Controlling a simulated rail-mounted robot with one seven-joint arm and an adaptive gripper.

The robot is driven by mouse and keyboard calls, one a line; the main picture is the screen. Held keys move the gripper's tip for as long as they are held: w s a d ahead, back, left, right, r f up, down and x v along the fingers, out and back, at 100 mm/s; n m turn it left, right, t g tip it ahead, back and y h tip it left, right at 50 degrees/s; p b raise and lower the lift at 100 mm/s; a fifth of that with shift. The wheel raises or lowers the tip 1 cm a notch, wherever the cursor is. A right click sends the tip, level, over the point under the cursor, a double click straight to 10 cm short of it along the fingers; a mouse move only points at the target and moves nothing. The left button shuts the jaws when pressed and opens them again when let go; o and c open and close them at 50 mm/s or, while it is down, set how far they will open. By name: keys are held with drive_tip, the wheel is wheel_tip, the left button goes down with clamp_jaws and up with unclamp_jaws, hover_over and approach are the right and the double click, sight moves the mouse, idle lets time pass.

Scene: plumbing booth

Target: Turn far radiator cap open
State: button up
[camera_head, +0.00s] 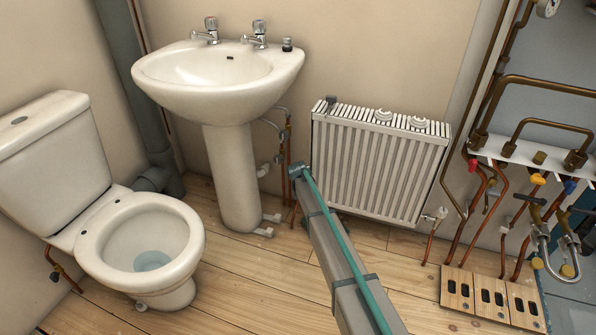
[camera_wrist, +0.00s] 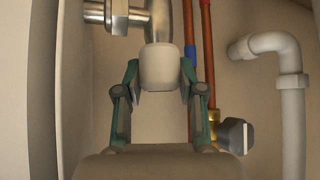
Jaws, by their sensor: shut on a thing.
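The far radiator cap (camera_wrist: 160,66) is a pale, rounded cap in the upper middle of the wrist view, with a metal pipe fitting above it. My gripper (camera_wrist: 160,84) has its two green-linked fingers on either side of the cap and is shut on it. In the head view my gripper (camera_head: 297,171) is at the lower left end of the white radiator (camera_head: 368,165); the cap cannot be made out there. How far the cap is turned cannot be told.
The sink pedestal (camera_head: 231,180) stands just left of my gripper. Copper pipes (camera_wrist: 208,65), a grey square-headed valve (camera_wrist: 236,135) and a white bent pipe (camera_wrist: 290,95) are close on the right in the wrist view. Another radiator valve (camera_head: 437,214) is at the radiator's right end.

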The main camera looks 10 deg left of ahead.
drive_tip(key=shift+n, duration=0.3)
drive_tip(key=o, duration=1.1)
drive_tip(key=shift+o, duration=0.2)
wheel_tip(320, 180, up, 10)
